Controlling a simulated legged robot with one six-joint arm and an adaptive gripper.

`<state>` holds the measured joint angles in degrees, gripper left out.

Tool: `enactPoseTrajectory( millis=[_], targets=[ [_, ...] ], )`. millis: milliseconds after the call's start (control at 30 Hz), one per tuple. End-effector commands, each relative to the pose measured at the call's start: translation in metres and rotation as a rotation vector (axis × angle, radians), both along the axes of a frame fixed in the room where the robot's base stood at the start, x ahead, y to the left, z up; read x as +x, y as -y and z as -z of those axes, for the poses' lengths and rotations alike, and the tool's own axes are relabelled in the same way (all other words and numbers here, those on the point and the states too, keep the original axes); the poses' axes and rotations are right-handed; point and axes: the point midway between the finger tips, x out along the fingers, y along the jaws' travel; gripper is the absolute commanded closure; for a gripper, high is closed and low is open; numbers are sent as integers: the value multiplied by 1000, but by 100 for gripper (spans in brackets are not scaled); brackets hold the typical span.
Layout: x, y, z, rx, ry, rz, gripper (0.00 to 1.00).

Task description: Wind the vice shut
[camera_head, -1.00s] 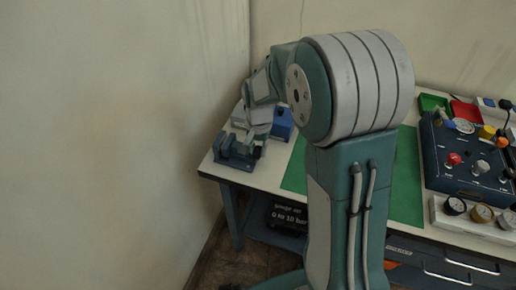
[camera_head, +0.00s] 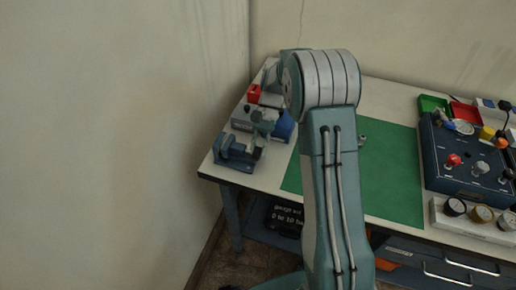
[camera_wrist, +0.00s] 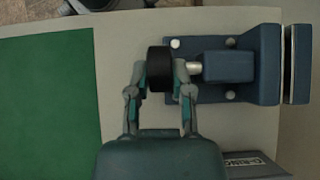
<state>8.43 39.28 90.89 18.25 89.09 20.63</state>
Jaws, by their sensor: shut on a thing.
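The vice (camera_head: 235,152) is dark blue and sits at the near left corner of the bench. In the wrist view its body (camera_wrist: 228,66) lies to the right, with a narrow light gap between its two jaw blocks at the far right. A black round handwheel (camera_wrist: 159,68) sits on the left end of its screw, joined by a short metal shaft. My gripper (camera_wrist: 160,78) has one finger on each side of the wheel and is shut on it. In the head view my gripper (camera_head: 263,124) is small, at the vice's right end; the wheel is hidden there.
A dark control panel (camera_head: 465,160) and gauges fill the right side. The wall is close on the left.

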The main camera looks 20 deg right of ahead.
Motion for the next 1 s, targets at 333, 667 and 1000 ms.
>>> enactPoseTrajectory(
  millis=[333,667,1000],
  targets=[
    [2,3,1,45,-61,3,100],
    [2,4,1,47,-65,3,100],
    [1,2,1,47,-66,2,57]
  ],
)
